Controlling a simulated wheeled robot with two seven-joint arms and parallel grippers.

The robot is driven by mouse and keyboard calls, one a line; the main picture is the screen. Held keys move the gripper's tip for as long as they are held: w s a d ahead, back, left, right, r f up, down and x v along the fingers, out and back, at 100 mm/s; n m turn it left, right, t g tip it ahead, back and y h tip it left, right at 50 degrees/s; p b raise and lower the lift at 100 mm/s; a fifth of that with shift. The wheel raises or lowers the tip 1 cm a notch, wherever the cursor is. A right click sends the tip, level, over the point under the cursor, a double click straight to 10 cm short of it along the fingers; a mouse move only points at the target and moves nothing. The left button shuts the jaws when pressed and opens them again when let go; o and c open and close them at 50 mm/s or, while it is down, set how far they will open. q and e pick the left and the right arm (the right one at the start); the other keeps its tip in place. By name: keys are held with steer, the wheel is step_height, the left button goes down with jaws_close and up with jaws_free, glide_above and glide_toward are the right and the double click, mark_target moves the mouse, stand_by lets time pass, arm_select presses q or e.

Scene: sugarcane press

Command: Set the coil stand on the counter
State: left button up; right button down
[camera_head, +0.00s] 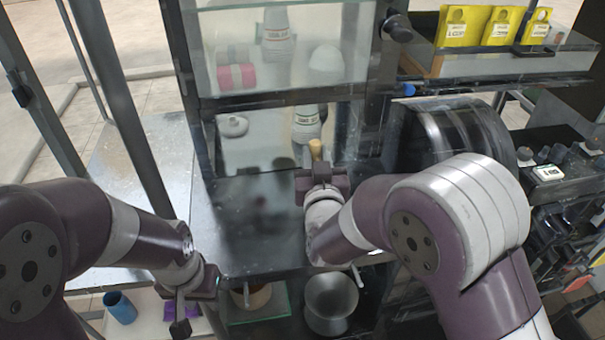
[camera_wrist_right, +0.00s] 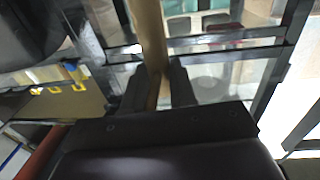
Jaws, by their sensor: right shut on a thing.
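My right gripper (camera_head: 318,178) is shut on a tan wooden rod-like thing (camera_head: 315,150), held upright above the back of the dark metal counter (camera_head: 235,225). In the right wrist view the rod (camera_wrist_right: 150,40) runs up from between the fingers (camera_wrist_right: 160,85). I cannot tell whether this is the coil stand; its lower part is hidden by the gripper. A small white round thing (camera_head: 232,126) lies behind the counter, below the glass case. My left gripper (camera_head: 192,308) hangs at the counter's front left edge, with nothing visible in it; its finger gap is unclear.
A glass case (camera_head: 285,97) stands over the back of the counter, with a white bottle (camera_head: 307,125) below it. A metal pot (camera_head: 331,303) and a blue cup (camera_head: 120,307) stand lower in front. The dark press drum (camera_head: 450,135) is at right. The counter's middle is clear.

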steer(key=shift+w+a+f, duration=0.3)
steer(key=shift+a, duration=0.25)
steer(key=shift+w+a+f, duration=0.3)
steer(key=shift+a, duration=0.25)
steer(key=shift+a+f, duration=0.2)
step_height(320, 180, down, 4)
steer(key=shift+r+p, duration=0.15)
steer(key=shift+p, duration=0.15)
steer(key=shift+w, duration=0.1)
steer(key=shift+f, duration=0.2)
steer(key=shift+f+b, duration=0.15)
steer(key=shift+b, duration=0.15)
steer(key=c, duration=0.9)
jaws_free()
